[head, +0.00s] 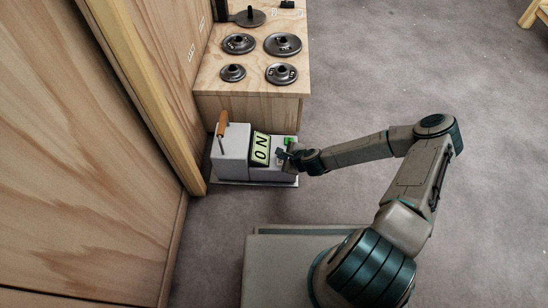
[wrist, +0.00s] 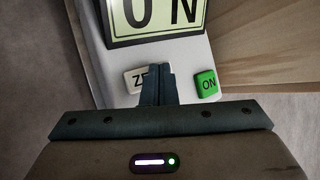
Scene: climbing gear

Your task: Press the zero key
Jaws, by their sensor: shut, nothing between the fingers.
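The device (head: 234,142) is a light grey box on a base plate, with a display (head: 261,149) reading "ON". In the wrist view the display (wrist: 156,17) fills the top. In the head view my gripper (head: 284,155) is at the device's right side.
An orange-handled lever (head: 222,125) stands at the device's left. Behind is a wooden box (head: 250,85) with several dark round weights on top. A wooden wall (head: 70,150) rises close on the left. Open grey floor (head: 420,60) lies to the right.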

